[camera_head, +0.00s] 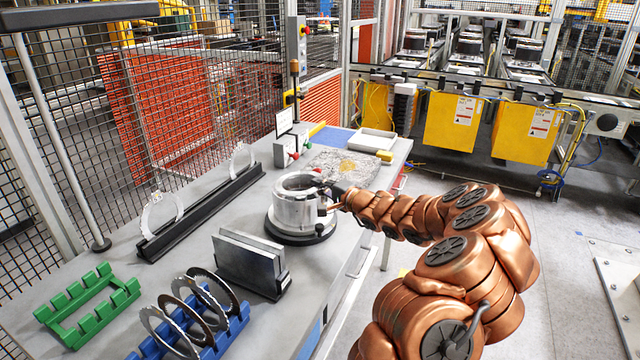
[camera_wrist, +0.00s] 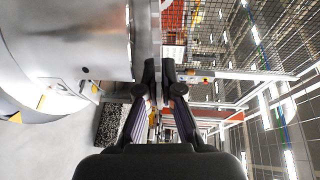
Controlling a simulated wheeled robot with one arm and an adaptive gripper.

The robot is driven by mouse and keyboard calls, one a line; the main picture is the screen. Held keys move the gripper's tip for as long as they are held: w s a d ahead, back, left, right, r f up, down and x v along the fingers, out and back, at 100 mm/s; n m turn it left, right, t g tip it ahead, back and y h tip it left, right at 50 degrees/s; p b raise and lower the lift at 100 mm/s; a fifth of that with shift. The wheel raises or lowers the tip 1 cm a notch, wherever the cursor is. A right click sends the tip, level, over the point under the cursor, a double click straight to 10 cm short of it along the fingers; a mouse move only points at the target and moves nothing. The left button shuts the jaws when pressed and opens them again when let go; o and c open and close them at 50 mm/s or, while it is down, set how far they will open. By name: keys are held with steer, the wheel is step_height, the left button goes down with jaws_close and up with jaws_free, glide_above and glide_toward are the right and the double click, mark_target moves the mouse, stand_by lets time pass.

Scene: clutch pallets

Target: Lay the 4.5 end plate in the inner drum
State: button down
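The silver drum (camera_head: 292,212) stands upright on a round black base on the bench in the head view. Its wall fills the left of the wrist view (camera_wrist: 65,40). My gripper (camera_head: 338,191) is at the drum's right upper rim. In the wrist view my gripper's fingers (camera_wrist: 160,82) are close together on a thin grey plate seen edge-on, which looks like the end plate (camera_wrist: 147,35). This plate lies just off the drum's top end, roughly parallel to the rim. I cannot tell whether it touches the drum. The drum's inside is mostly hidden.
A blue rack (camera_head: 238,322) holds several upright discs at the front. A green rack (camera_head: 88,307) is empty. A grey plate holder (camera_head: 250,265) stands just before the drum. A white tray (camera_head: 372,143) lies at the back.

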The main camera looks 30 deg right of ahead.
steer(key=shift+f+b, duration=1.8)
steer(key=shift+f, duration=0.1)
steer(key=shift+r, duration=0.1)
steer(key=c, duration=1.5)
jaws_free()
steer(key=shift+r, duration=0.1)
steer(key=shift+o, duration=1.3)
steer(key=shift+f, duration=0.2)
